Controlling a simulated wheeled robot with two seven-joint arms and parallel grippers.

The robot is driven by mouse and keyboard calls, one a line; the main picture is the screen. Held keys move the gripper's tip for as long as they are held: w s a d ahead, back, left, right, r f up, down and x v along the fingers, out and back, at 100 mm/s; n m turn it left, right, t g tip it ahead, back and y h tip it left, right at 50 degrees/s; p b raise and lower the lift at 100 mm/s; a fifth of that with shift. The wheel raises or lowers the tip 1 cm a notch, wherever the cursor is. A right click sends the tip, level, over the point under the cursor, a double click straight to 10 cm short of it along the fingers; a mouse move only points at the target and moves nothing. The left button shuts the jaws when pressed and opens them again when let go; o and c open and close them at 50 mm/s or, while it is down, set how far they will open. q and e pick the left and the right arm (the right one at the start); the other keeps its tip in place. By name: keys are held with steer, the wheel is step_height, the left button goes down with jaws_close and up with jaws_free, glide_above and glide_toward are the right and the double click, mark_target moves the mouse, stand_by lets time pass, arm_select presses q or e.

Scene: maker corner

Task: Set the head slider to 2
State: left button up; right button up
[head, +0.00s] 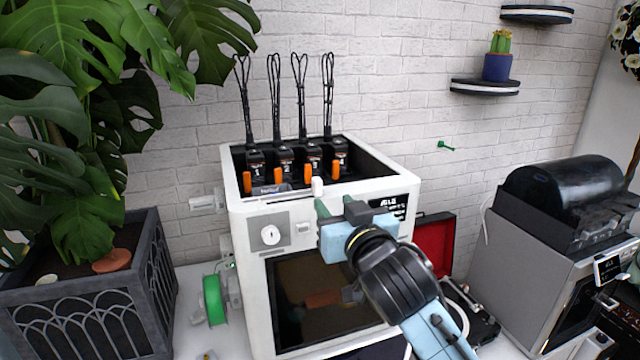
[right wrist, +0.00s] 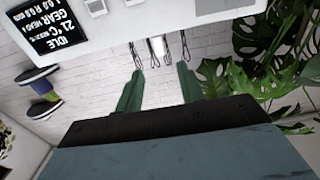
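The white printer (head: 250,300) stands on the table with an open top holding several black tool heads (head: 283,160) with orange parts. A small white knob (head: 318,187), which looks like the head slider, sits at its top front edge; no scale numbers are legible. My right gripper (head: 339,208) is open in front of that edge, its left finger just below the knob. In the right wrist view, the knob (right wrist: 158,47) lies beyond and between the two green fingertips (right wrist: 160,72), with no visible contact. My left gripper is not in view.
The printer's front has a round dial (head: 270,235), a small button (head: 302,228) and a black display (head: 390,204). A potted plant (head: 85,290) stands at left, a green spool (head: 214,299) beside the printer. A grey machine (head: 530,270) and red-lined case (head: 434,246) are at right.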

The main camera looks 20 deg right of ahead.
mark_target(319, 185)
steer(key=w+p, duration=0.1)
steer(key=w, duration=0.7)
steer(key=shift+w+a, duration=0.15)
steer(key=shift+w, duration=0.25)
jaws_close()
